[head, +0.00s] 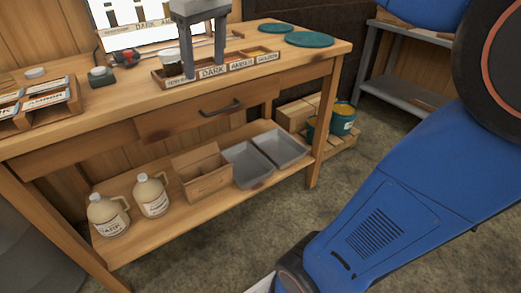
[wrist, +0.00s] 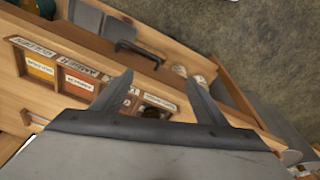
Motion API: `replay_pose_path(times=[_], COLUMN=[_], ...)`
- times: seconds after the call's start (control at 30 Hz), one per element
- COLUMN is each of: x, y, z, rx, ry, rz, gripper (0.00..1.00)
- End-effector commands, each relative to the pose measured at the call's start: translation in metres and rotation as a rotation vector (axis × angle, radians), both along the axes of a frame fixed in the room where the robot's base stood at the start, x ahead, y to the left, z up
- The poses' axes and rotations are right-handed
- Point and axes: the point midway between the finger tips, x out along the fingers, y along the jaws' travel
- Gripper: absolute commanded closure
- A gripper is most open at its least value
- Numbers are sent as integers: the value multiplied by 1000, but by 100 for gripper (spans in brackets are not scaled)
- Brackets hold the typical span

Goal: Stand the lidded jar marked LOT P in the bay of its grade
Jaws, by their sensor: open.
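A small jar (head: 168,61) stands at the left end of the wooden grade rack (head: 213,82), close beside my gripper's left finger. Its marking is too small to read, so I cannot tell whether it is LOT P. The rack's front labels include DARK, AMBER and GOLDEN; the leftmost is hard to read. In the wrist view the rack (wrist: 52,86) shows yellow and orange-brown bays, with a dark round thing (wrist: 152,112) in the end bay. My gripper (head: 204,69) is open, pointing down over the rack with nothing between its fingers (wrist: 162,76).
Green round mats (head: 309,40) lie at the right. Jugs (head: 151,195), a box (head: 201,176) and grey trays (head: 248,165) fill the lower shelf.

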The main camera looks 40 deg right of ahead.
Motion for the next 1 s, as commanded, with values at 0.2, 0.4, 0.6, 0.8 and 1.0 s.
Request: replay_pose_path(times=[0.2,0.4,0.6,0.8,1.0], x=[-63,-116,-162,-184,-188], y=[-12,-20,-26,-28,-29], z=[-61,-126,-190,-227,-233], rx=[21,44,67,81,84], ry=[-69,-132,-187,-218,-224], rz=[-98,-186,-263,-304,-313], gripper=[33,33,33,33,33])
